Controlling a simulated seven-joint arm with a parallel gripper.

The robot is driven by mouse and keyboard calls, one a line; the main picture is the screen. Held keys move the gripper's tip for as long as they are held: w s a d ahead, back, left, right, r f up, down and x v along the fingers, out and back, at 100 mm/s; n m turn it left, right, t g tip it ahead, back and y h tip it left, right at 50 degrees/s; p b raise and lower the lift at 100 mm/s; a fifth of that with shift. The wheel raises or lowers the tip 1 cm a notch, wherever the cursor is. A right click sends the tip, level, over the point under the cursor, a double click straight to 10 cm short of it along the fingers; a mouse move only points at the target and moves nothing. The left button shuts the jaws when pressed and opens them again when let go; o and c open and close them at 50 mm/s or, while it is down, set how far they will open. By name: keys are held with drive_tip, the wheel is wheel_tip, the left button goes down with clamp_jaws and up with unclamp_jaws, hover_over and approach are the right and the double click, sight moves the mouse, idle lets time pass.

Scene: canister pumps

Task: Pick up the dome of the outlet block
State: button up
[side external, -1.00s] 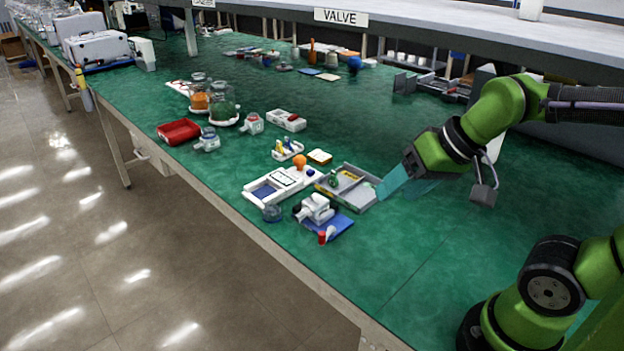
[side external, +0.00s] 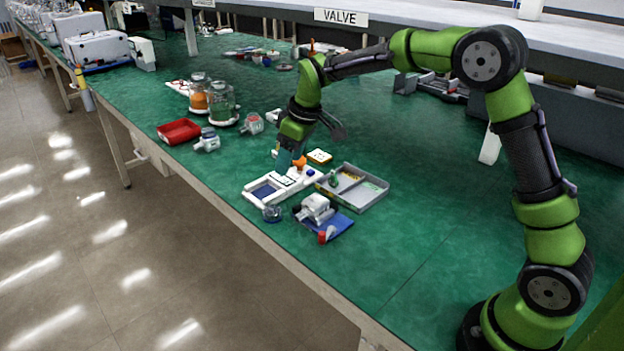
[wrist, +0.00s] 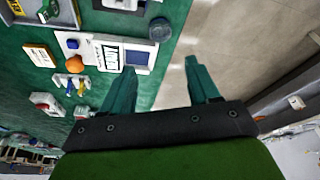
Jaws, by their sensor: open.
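An orange rounded piece (side external: 300,162) sits at the far end of a white panel block (side external: 256,196), partly covered by my gripper in the side view. The orange piece also shows in the wrist view (wrist: 75,64), left of my fingers. A clear, dark-tinted round dome-like piece (side external: 271,213) lies on the table at the panel's near corner; it shows in the wrist view (wrist: 160,29) too. I cannot tell for certain which is the outlet block's dome. My gripper (side external: 284,159) points down above the panel's far end. In the wrist view its fingers (wrist: 157,74) are apart and empty.
A grey tray (side external: 371,196) stands right of the panel. A white pump body (side external: 317,208) on a blue mat (side external: 341,226) is in front of it. A red tray (side external: 179,131) and jars (side external: 222,104) stand further left. The green table is clear at right.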

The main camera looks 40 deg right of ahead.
hover_over(272, 209)
drive_tip(key=s, duration=0.3)
drive_tip(key=f, duration=0.7)
drive_tip(key=d+f, duration=0.1)
drive_tip(key=f, duration=0.2)
drive_tip(key=shift+w+f, duration=0.2)
drive_tip(key=shift+w+x, duration=0.2)
drive_tip(key=shift+x, duration=1.2)
drive_tip(key=shift+w+x, duration=0.15)
drive_tip(key=shift+x, duration=1.3)
drive_tip(key=shift+a+r, duration=0.1)
drive_tip(key=c, duration=0.7)
drive_tip(key=shift+o, duration=0.2)
